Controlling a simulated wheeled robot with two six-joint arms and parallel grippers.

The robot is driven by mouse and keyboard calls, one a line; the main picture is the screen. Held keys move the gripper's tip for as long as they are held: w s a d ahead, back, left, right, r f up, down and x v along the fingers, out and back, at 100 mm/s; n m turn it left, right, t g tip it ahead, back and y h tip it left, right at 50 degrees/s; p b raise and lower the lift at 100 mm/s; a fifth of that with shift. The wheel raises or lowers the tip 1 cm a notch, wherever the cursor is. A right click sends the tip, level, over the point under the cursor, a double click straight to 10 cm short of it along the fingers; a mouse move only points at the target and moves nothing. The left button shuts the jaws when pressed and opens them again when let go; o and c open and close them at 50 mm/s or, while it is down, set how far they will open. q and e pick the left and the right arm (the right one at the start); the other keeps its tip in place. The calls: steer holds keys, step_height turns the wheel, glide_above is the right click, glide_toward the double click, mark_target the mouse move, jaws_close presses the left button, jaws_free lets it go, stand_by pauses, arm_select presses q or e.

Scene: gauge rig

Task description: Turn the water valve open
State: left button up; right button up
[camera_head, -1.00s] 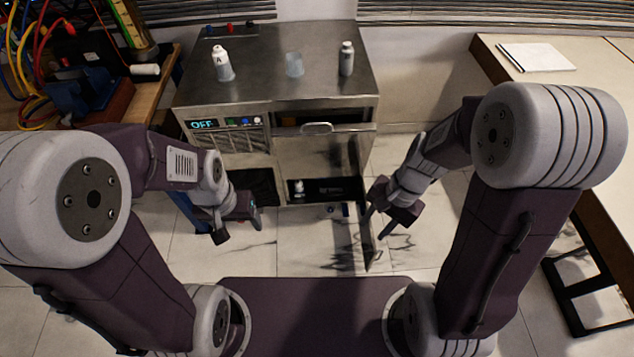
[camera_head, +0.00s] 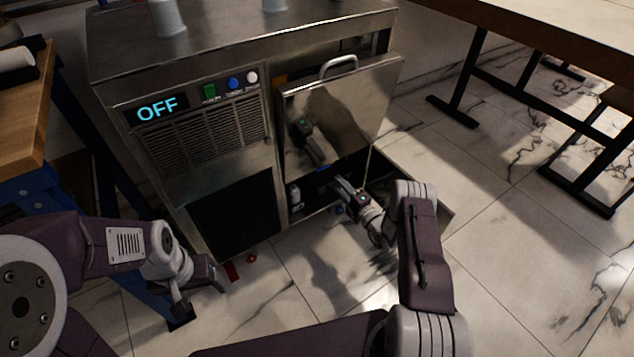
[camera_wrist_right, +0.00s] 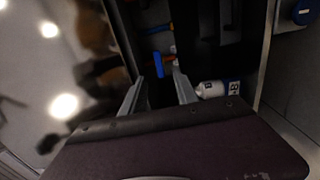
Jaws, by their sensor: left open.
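A blue handle (camera_wrist_right: 158,65), which looks like the valve, shows in the right wrist view inside the dark compartment, by orange and blue pipes (camera_wrist_right: 158,28). My right gripper (camera_head: 336,184) reaches into the lower opening of the steel cabinet (camera_head: 170,60) in the head view. In the right wrist view, its fingers (camera_wrist_right: 156,90) are apart, with the blue handle just beyond and between the tips. I cannot tell if they touch it. My left gripper (camera_head: 198,290) is open and empty, low in front of the cabinet's left side.
A shiny panel (camera_head: 340,110) with a handle stands over the opening. A white bottle (camera_wrist_right: 218,89) lies right of the fingers in the right wrist view. The cabinet display (camera_head: 158,109) reads OFF. A table (camera_head: 540,25) stands right; the floor (camera_head: 500,250) there is clear.

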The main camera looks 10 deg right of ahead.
mark_target(324, 168)
steer(key=b+x, duration=0.6)
steer(key=x, duration=0.3)
jaws_close()
